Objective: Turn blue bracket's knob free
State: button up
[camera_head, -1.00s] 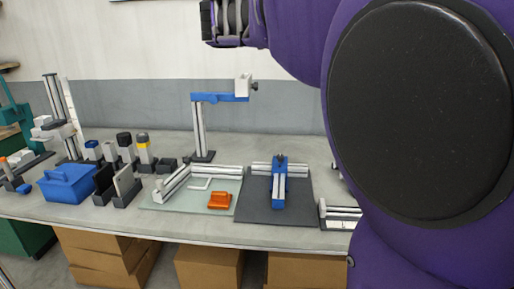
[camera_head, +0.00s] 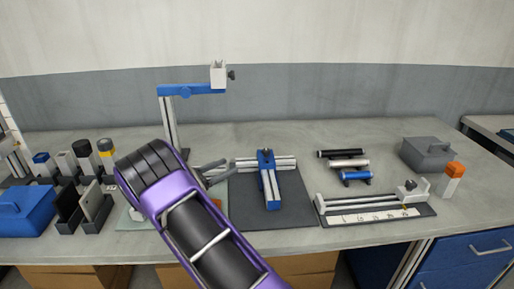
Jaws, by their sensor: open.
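A blue bracket (camera_head: 269,189) lies on a dark mat (camera_head: 239,205), across a silver aluminium rail (camera_head: 286,163). A small dark knob (camera_head: 267,152) shows at its far end. My gripper (camera_head: 214,172) is at the end of my purple arm, left of the blue bracket and apart from it in the picture. Its grey fingers are open and look empty, pointing right toward the rail. My wrist partly hides the pale mat and the orange part on it. A second blue arm (camera_head: 190,90) on an upright post carries a white block with a dark knob (camera_head: 231,75).
Right of the mat lie several short tubes (camera_head: 342,153) and a ruler fixture (camera_head: 375,213). A grey box (camera_head: 427,153) and an orange-capped bottle (camera_head: 452,178) stand farther right. Capped bottles (camera_head: 107,153) and a blue bin (camera_head: 25,212) are at left. Bare bench (camera_head: 300,136) shows behind the mat.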

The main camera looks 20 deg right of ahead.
aim_at(266, 150)
jog(key=shift+s+d+f, duration=0.1)
jog(key=shift+d+f, duration=0.15)
jog(key=shift+f, duration=0.05)
jog(key=shift+d, duration=0.35)
jog(key=x, duration=1.6)
jog(key=shift+d, duration=0.25)
grip_shut()
